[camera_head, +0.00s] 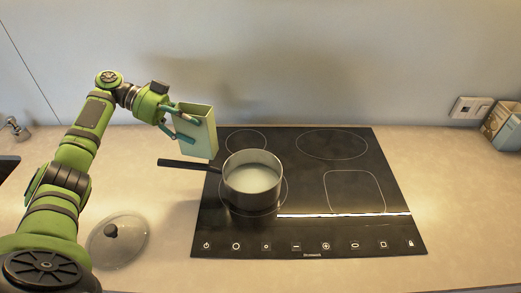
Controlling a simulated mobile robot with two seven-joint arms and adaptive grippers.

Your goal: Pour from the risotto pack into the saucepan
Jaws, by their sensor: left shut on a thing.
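The risotto pack (201,133) is a pale green box, held nearly upright with a slight tilt, above the back left edge of the hob. My left gripper (184,124) is shut on the risotto pack from its left side. The saucepan (252,183) is a dark metal pot on the front left cooking zone, its handle (184,164) pointing left. It is open and shows a whitish content or inner base; I cannot tell which. The pack is up and to the left of the saucepan, apart from its rim, near the handle. My right gripper is not in view.
The black hob (308,232) has its other zones clear. A glass lid (119,243) with a black knob lies on the worktop at the front left. The worktop right of the hob is mostly free.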

